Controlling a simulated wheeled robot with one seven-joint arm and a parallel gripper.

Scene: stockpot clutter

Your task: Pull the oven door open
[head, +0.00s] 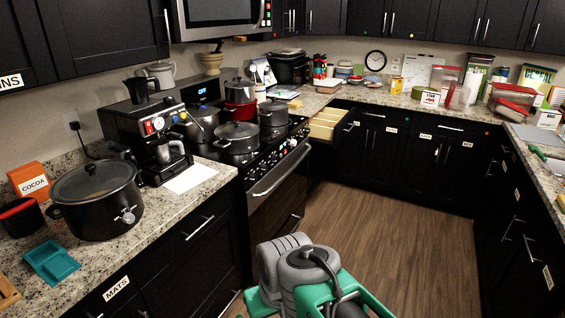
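The black oven (280,208) stands in the left run of cabinets, with its front facing the floor on the right. Its door looks shut. A long silver handle (281,173) runs across the top of the door, below a row of knobs. Part of my grey and green arm shows at the bottom centre, in front of and apart from the oven. My gripper's fingers do not show. The lower left part of the oven front is partly hidden by the neighbouring cabinet.
Several pots, including a grey pot (237,137), stand on the stovetop. Beyond the oven, an open drawer (325,126) sticks out from the cabinets. A black slow cooker (97,208) and a coffee machine stand on the left counter. The wooden floor (385,215) is clear.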

